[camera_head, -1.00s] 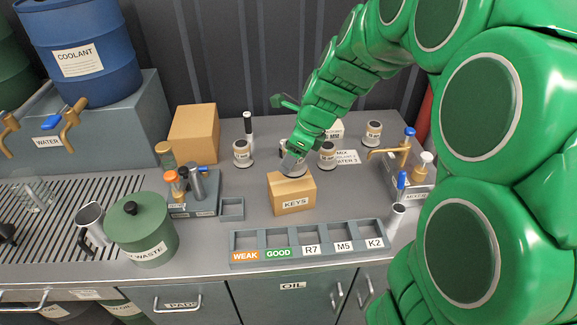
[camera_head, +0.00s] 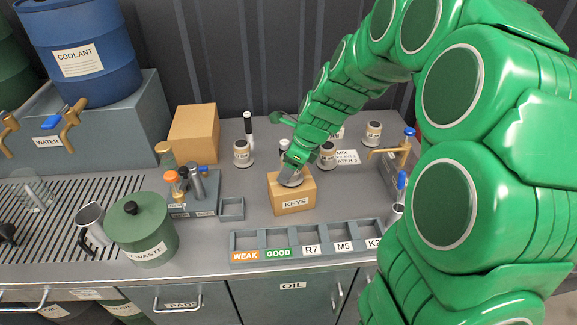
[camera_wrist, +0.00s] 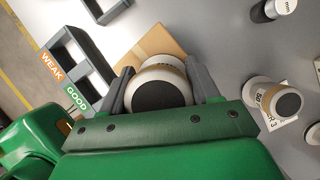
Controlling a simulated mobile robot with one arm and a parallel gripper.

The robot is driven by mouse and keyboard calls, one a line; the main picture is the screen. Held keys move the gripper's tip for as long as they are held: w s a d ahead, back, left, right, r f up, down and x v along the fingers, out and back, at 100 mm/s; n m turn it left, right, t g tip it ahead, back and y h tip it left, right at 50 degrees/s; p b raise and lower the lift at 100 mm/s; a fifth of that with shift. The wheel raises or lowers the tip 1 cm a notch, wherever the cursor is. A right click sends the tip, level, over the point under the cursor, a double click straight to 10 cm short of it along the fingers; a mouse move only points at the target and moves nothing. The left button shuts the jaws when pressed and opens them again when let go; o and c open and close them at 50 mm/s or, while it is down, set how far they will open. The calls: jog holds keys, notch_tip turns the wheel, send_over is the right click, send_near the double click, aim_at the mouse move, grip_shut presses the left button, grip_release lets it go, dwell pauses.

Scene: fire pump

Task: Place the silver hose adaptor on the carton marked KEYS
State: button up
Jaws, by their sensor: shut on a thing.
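My gripper (camera_head: 291,172) is over the carton marked KEYS (camera_head: 293,198), a small brown box on the bench. In the wrist view my gripper (camera_wrist: 160,88) has its two dark fingers on either side of the silver hose adaptor (camera_wrist: 160,72), a round piece with a dark top, a tan band and a pale flange. The carton's top (camera_wrist: 158,40) shows behind the adaptor. In the head view the adaptor (camera_head: 290,181) shows as a silver piece below the fingers at the carton's top. I cannot tell whether it touches the carton.
Similar capped pieces stand nearby, left (camera_head: 241,154), right (camera_head: 327,155) and far right (camera_head: 373,133). A compartment tray labelled WEAK to K2 (camera_head: 305,254) lies in front of the carton. A larger plain carton (camera_head: 194,135) stands behind left.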

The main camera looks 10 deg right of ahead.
jog(key=shift+f, duration=0.1)
jog(key=o, duration=1.3)
jog(key=v, duration=1.2)
jog(key=s+d+n+g+h, duration=0.1)
jog(key=s+n, duration=0.6)
jog(key=s, duration=0.4)
jog(key=s+d+n+g+h, duration=0.1)
jog(key=s+d+n, duration=0.1)
jog(key=s+n, duration=0.6)
jog(key=s+d+f+n+g+h, duration=0.1)
jog(key=s+n, duration=0.6)
jog(key=s, duration=0.7)
jog(key=shift+s+d+f+h, duration=0.1)
jog(key=shift+d+h, duration=0.25)
jog(key=shift+h, duration=0.15)
